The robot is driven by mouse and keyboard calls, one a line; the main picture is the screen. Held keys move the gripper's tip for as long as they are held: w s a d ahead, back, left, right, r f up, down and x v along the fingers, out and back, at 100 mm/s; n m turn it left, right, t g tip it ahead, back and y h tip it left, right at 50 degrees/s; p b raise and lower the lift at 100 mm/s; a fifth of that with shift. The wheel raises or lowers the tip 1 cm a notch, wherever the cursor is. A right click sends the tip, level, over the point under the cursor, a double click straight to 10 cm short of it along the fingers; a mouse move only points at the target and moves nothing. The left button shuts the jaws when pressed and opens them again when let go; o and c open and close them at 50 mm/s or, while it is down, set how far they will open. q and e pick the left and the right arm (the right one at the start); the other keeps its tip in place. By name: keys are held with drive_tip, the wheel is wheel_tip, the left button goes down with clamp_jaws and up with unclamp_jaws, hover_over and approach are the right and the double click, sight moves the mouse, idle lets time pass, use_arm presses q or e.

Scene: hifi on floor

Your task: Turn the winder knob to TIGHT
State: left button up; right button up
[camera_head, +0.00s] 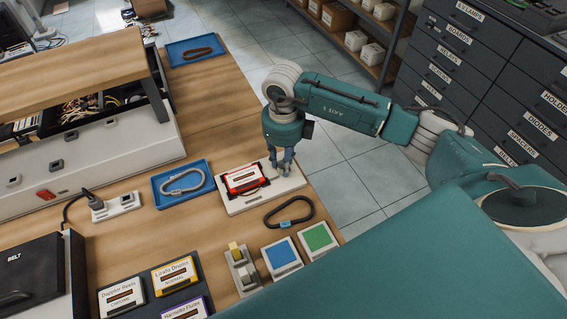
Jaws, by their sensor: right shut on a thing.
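The winder (238,206) is a pale flat base near the table's right edge, with a red cassette (243,180) lying on it. My right gripper (281,168) reaches down from above onto the right end of the winder. Its fingers are shut on the winder knob, beside the cassette. The fingers cover the knob, so its pointer and any TIGHT mark cannot be read. My left gripper is not in view.
A blue tray (162,205) with a grey loop stands left of the winder; another blue tray (172,61) is at the back. A dark loop (268,214) lies in front, near a blue pad (282,255) and green pad (318,238). Labelled cassettes (122,298) lie front left.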

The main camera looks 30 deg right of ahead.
drive_tip(key=shift+w+r+m, duration=0.1)
drive_tip(key=shift+w+m, duration=0.1)
drive_tip(key=shift+m, duration=0.8)
drive_tip(key=o, duration=0.9)
drive_tip(key=shift+o, duration=1.3)
wheel_tip(320, 180, up, 12)
